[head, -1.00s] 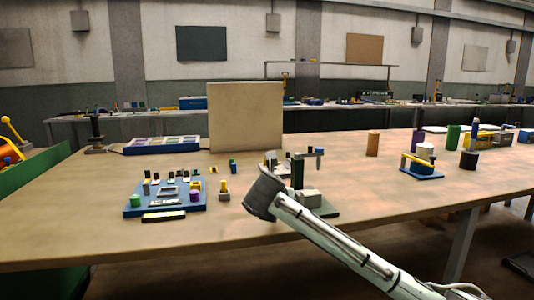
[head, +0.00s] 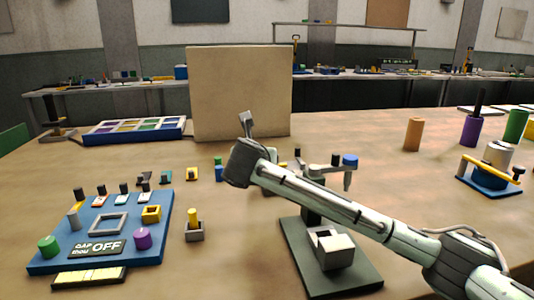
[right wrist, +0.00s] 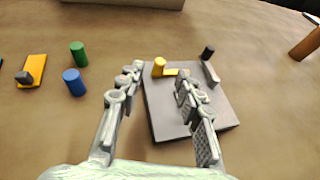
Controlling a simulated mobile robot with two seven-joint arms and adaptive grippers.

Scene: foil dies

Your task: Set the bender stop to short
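My right arm comes in from the right in the head view, and its gripper (head: 247,125) is above the table's middle. In the right wrist view the gripper (right wrist: 158,80) is open and empty, its fingers spread over the near part of a grey plate (right wrist: 178,120). On that plate are a yellow piece (right wrist: 162,69), a dark peg (right wrist: 207,52) and a grey upright bar (right wrist: 211,73). This is probably the bender; the stop's setting cannot be read. In the head view my arm hides most of it, with the dark peg (head: 297,152) showing. My left gripper is out of view.
Green and blue cylinders (right wrist: 75,82) stand left of the plate. A dark-based press (head: 330,280) stands in front of my right arm. A blue panel marked OFF (head: 60,262) lies left. A tan upright board (head: 240,95) stands behind. A yellow-handled blue fixture (head: 488,182) is at right.

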